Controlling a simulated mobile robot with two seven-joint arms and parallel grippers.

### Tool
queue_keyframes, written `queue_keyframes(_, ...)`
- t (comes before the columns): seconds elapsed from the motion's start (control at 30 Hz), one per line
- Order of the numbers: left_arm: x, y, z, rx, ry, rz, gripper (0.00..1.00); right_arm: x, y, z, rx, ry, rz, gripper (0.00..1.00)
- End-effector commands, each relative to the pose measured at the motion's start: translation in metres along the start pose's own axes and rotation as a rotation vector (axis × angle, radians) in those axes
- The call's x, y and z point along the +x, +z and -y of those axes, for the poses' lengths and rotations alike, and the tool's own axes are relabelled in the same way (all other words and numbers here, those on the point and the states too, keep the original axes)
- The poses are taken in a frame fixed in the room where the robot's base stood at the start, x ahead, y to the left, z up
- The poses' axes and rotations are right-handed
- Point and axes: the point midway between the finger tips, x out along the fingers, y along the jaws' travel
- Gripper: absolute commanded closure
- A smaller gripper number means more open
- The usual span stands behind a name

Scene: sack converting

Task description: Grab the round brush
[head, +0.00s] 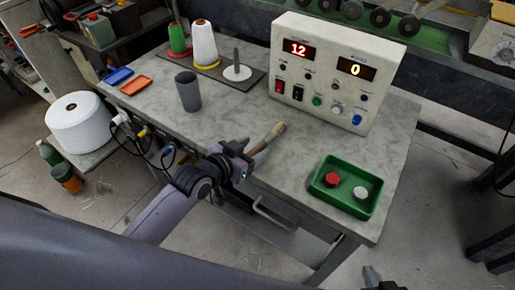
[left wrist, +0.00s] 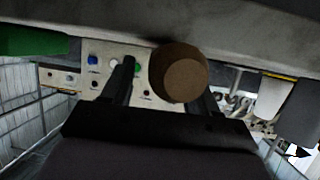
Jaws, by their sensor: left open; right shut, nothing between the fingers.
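The round brush (head: 275,133), brown with a paler tip, lies at the front edge of the grey table, pointing away from me. My left gripper (head: 250,158) is open at its near end. In the left wrist view the round brown end of the brush (left wrist: 184,80) faces the camera. It shows between the open fingers of the left gripper (left wrist: 163,92), closer to the right-hand finger and partly covering it. I cannot tell whether a finger touches it. My right gripper (head: 374,276) is shut and empty at the bottom edge of the head view, apart from the table.
A green tray (head: 324,196) with a red and a white knob-like piece stands at the table's right. A control box (head: 330,75) stands at the back, a grey cup (head: 188,91) and thread cones (head: 204,45) at the left. The tabletop (head: 235,112) between is clear.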

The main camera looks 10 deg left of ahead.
Motion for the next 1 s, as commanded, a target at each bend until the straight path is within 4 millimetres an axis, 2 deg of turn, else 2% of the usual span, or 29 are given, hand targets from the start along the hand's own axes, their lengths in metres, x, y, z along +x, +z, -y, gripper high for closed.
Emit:
queue_keyframes(0.1,0.0084,0.0004,-0.0001,0.0,0.0,0.001,0.4,0.0004,0.0004,-0.0001,0.0,0.0,0.0,1.0)
queue_keyframes(0.37,0.0102,0.0001,-0.0002,0.001,0.0,0.0,0.4,0.0004,0.0003,0.0,0.0,0.0,0.0,1.0)
queue_keyframes(0.4,0.0102,0.0001,-0.0002,0.001,0.0,0.0,0.44,0.0003,0.0003,0.0,0.0,0.0,-0.001,1.0)
queue_keyframes(0.57,0.0101,0.0003,-0.0002,0.001,0.0,0.0,0.96,0.0003,0.0003,0.0,0.0,0.0,0.0,1.0)
queue_keyframes(0.6,0.01,0.0002,-0.0002,0.001,0.0,0.0,0.98,0.0003,0.0003,0.0,0.0,0.0,0.0,1.0)
queue_keyframes(0.87,0.0097,-0.0008,-0.0001,0.001,0.0,-0.001,0.98,0.0001,0.0002,0.0,0.0,0.0,0.0,1.0)
queue_keyframes(1.0,0.0073,-0.0074,0.0,0.001,0.0,-0.003,0.98,-0.0006,-0.0007,0.0,0.0,0.0,0.0,1.0)
